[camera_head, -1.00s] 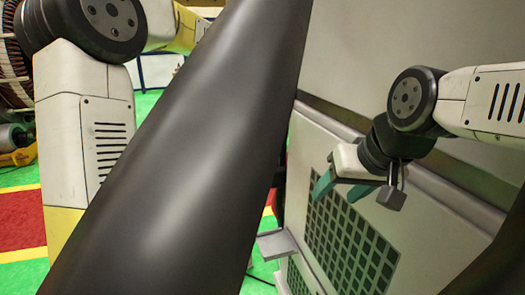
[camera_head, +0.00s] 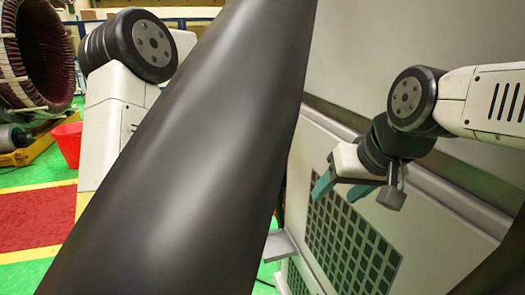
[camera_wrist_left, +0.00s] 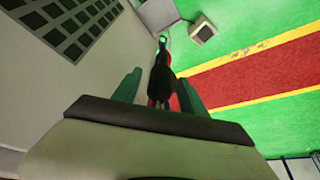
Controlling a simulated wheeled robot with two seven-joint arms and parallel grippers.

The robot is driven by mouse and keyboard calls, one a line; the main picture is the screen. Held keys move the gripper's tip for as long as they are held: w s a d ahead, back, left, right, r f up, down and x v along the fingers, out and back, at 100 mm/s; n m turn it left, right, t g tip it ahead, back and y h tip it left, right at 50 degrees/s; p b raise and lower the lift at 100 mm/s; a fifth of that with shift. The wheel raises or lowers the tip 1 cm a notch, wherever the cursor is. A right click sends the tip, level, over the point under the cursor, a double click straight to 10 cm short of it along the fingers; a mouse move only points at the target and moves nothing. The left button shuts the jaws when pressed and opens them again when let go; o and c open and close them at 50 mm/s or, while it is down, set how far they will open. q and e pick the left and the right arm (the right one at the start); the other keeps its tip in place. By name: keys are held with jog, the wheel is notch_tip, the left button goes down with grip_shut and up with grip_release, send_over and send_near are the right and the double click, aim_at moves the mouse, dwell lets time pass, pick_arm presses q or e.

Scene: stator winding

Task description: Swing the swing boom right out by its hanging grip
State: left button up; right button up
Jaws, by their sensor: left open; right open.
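A thick dark grey tube (camera_head: 200,150) runs diagonally across the head view, very close to the camera; it may be the swing boom, but I cannot be sure. In the left wrist view, a dark, narrow hanging piece (camera_wrist_left: 161,80), apparently the grip, shows between and beyond the teal fingers of my left gripper (camera_wrist_left: 160,90). These fingers are open and apart; whether they touch it I cannot tell. In the head view the tube hides my left gripper. My right gripper (camera_head: 342,192) is open and empty in front of the cabinet's grille.
A pale cabinet (camera_head: 420,215) with a dark grille (camera_head: 350,245) stands on the right. A small ledge (camera_head: 280,245) juts from it. A red bucket (camera_head: 68,143) and a wound stator (camera_head: 40,55) are at the left.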

pick_arm(q)
grip_shut()
dwell(1.4)
